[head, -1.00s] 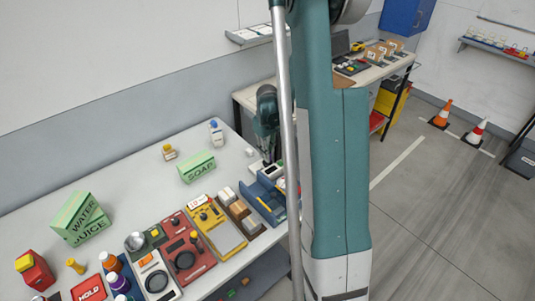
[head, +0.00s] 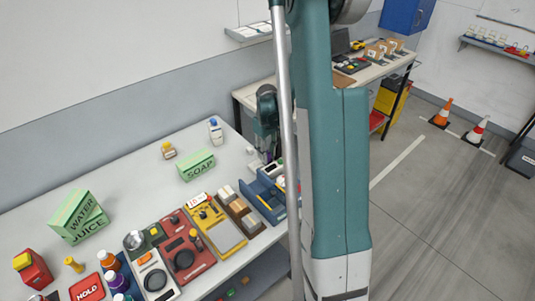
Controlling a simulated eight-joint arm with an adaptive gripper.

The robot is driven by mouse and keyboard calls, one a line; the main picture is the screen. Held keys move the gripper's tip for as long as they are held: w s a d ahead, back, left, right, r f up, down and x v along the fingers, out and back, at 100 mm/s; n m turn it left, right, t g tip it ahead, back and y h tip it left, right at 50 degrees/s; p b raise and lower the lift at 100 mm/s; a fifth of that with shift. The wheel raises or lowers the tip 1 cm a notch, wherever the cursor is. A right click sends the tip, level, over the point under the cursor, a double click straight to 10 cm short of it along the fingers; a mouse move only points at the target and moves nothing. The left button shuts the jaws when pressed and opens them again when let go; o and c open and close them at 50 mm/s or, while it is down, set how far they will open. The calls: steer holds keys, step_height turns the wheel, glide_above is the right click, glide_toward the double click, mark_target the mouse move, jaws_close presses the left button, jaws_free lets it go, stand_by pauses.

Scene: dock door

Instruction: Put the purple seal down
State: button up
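My gripper (head: 268,158) is at the far right end of the white table, just behind the blue tray (head: 262,196). It is small here and partly hidden by my own arm, so its fingers cannot be made out. I cannot make out the purple seal for certain. Whether my gripper holds it is not visible.
On the table (head: 130,185) stand a green soap box (head: 197,165), a white bottle (head: 214,130), green cartons (head: 78,217), a yellow device (head: 222,228) and a red device (head: 186,250). A second bench (head: 397,66) stands behind.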

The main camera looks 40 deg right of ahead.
steer(key=shift+r, duration=0.15)
steer(key=shift+r+p, duration=0.55)
steer(key=shift+p, duration=0.15)
step_height(320, 180, up, 12)
steer(key=shift+f, duration=0.1)
stand_by(0.4)
stand_by(0.4)
